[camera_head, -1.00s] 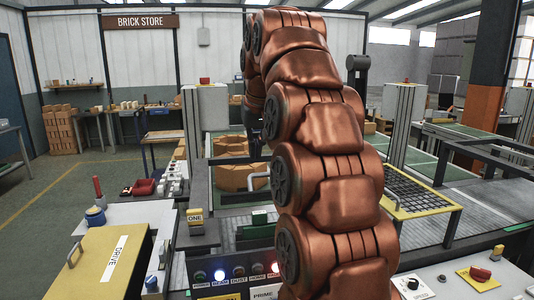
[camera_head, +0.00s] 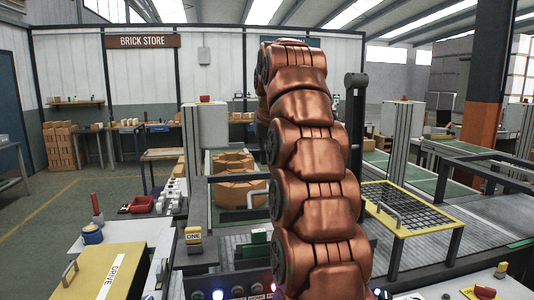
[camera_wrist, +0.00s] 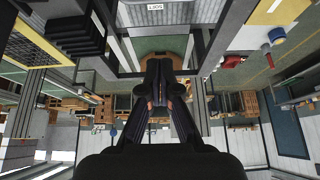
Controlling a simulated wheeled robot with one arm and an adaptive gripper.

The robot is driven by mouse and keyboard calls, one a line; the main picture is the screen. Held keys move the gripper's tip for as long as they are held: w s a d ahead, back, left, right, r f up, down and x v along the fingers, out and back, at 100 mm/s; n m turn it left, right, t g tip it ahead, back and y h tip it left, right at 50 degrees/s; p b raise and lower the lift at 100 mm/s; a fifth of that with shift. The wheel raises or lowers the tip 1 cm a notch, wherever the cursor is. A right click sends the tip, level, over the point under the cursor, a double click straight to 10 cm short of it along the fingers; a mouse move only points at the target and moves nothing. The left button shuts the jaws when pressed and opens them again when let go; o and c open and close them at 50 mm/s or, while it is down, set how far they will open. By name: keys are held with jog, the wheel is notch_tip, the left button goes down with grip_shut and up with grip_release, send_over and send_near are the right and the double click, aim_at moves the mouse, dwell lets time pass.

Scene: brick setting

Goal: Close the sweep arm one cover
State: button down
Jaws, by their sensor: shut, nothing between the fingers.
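My copper arm hides the gripper in the head view. I cannot make out the ONE block in the wrist view.
A yellow DRIVE cover (camera_head: 98,272) with a handle lies at the lower left. A yellow-framed grid guard (camera_head: 400,232) stands right of my arm. Brown brick shapes (camera_head: 236,178) sit behind the console.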

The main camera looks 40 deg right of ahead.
aim_at(267, 191)
jog(key=shift+s+a+f+p, duration=0.15)
jog(key=shift+f+p, duration=0.15)
jog(key=shift+f, duration=0.7)
jog(key=shift+s+f+p, duration=0.15)
jog(key=shift+f+p, duration=0.1)
jog(key=shift+f, duration=0.8)
jog(key=shift+s+a+f+p, duration=0.15)
jog(key=shift+f+p, duration=0.15)
jog(key=shift+f, duration=0.7)
jog(key=shift+f, duration=0.1)
jog(key=shift+s+d+f, duration=0.1)
